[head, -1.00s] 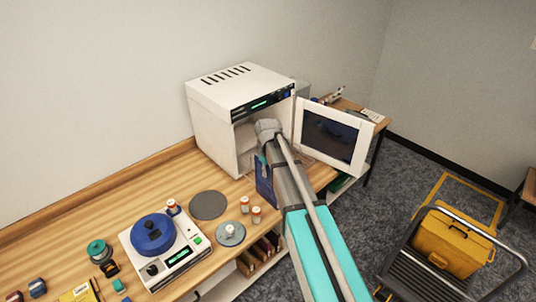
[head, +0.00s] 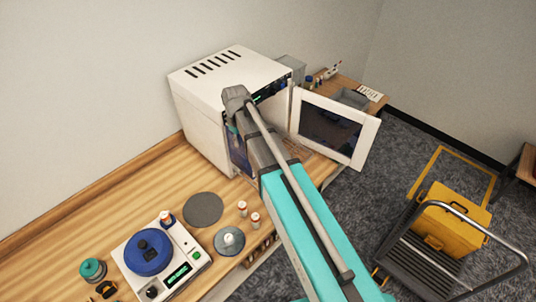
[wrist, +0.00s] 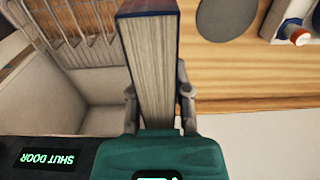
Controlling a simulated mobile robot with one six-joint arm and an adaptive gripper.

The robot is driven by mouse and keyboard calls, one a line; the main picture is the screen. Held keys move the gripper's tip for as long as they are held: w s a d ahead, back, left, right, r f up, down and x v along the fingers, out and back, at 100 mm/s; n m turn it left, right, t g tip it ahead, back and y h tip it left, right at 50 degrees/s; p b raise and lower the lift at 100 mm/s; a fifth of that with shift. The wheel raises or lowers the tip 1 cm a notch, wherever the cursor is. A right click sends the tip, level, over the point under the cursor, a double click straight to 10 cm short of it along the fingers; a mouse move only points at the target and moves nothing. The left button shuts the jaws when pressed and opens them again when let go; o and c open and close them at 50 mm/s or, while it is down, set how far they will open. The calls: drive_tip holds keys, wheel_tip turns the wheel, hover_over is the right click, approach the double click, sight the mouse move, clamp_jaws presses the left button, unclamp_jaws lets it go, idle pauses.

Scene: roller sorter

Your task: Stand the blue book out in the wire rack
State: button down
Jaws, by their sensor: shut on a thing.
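My gripper (wrist: 158,92) is shut on the blue book (wrist: 150,65), one finger on each side of it. In the wrist view its pale page edges face the camera and a dark cover edge shows at the top. In the head view only a strip of the book's blue cover (head: 239,155) shows under my wrist, in front of the white cabinet's opening. A wire rack (wrist: 78,28) with thin metal loops shows at the upper left of the wrist view, apart from the book. My arm hides most of that area in the head view.
The white cabinet (head: 205,125) stands on the wooden bench with its door (head: 337,125) open to the right. Its display (wrist: 48,159) reads "SHUT DOOR". A grey disc (head: 203,209), small bottles (head: 242,208) and a blue-topped device (head: 148,252) occupy the bench's near left.

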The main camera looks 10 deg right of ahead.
drive_tip(key=shift+a, duration=0.2)
drive_tip(key=w+d, duration=1.3)
drive_tip(key=d, duration=0.2)
wheel_tip(320, 180, down, 7)
drive_tip(key=b, duration=0.6)
drive_tip(key=shift+s+a+r+b, duration=0.15)
drive_tip(key=shift+s+b, duration=0.1)
drive_tip(key=shift+b, duration=0.15)
wheel_tip(320, 180, down, 5)
drive_tip(key=b, duration=0.4)
drive_tip(key=shift+w+r+b, duration=0.1)
drive_tip(key=shift+w+b, duration=0.05)
drive_tip(key=shift+b, duration=0.25)
